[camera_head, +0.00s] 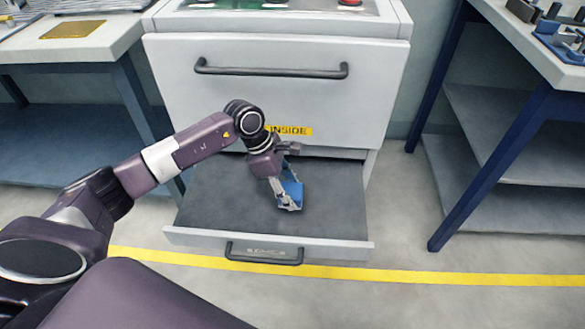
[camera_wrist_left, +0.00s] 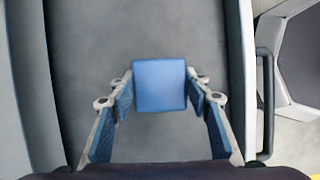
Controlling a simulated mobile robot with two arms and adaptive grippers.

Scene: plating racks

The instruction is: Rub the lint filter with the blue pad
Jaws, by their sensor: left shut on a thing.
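My left gripper (camera_head: 287,205) reaches down over the open drawer (camera_head: 200,236) of the white cabinet. It is shut on the blue pad (camera_head: 291,188). In the left wrist view the blue pad (camera_wrist_left: 159,86) is a flat square held between the two fingers of the left gripper (camera_wrist_left: 160,98). The drawer's dark grey floor (camera_head: 222,200) lies below the pad. I cannot tell whether the pad touches it. I cannot make out a separate lint filter in either view. My right gripper is not in view.
The cabinet's closed front (camera_head: 280,100) rises behind the drawer, with a black handle (camera_head: 270,69) and a yellow label (camera_head: 290,131). A table (camera_head: 75,45) stands at left, a shelved bench (camera_head: 535,45) at right. A yellow line (camera_head: 420,277) crosses the clear floor in front.

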